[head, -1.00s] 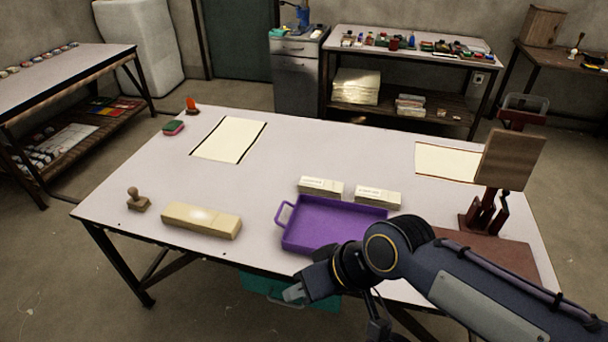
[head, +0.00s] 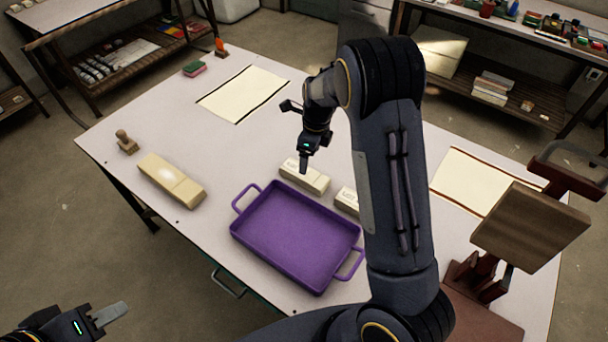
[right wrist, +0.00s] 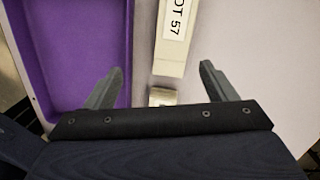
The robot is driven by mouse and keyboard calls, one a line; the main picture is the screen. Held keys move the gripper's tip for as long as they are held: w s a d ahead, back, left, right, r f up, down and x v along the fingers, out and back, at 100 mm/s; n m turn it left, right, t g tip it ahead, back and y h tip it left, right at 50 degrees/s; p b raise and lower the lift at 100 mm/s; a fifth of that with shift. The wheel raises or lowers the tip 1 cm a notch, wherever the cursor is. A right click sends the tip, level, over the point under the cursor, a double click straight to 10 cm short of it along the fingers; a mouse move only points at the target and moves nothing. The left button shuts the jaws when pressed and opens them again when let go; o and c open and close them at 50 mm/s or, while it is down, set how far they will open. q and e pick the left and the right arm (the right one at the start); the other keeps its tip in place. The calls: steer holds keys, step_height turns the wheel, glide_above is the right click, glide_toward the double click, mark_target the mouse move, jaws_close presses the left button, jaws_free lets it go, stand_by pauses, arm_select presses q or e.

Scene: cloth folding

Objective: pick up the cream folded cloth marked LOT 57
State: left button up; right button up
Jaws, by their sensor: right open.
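Two cream folded cloths lie behind the purple tray (head: 293,236) in the head view. A label ending "OT 57" shows on a cream cloth (right wrist: 172,40) in the right wrist view, cut off at the top; this appears to be the left cloth (head: 305,175). The right cloth (head: 346,199) is partly hidden by my right arm. My right gripper (head: 303,166) is open and empty above the cloths; its fingers (right wrist: 160,80) straddle a small cream end below. My left gripper (head: 112,314) is low at the left, off the table, its opening unclear.
A long cream block (head: 171,181) and a wooden stamp (head: 126,142) lie at the left. Cream sheets lie at the back (head: 243,93) and right (head: 486,181). A wooden board on a stand (head: 530,226) rises at the right. The table's middle left is clear.

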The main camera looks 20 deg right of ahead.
mark_target(308, 174)
steer(key=f, duration=0.1)
steer(key=w+f+m, duration=0.1)
steer(key=w+f+m+h, duration=0.1)
steer(key=f, duration=0.1)
steer(key=shift+d, duration=0.1)
step_height(308, 174, down, 7)
steer(key=shift+f+p, duration=0.2)
steer(key=shift+p, duration=0.6)
steer(key=c, duration=1.1)
steer(key=shift+r, duration=0.1)
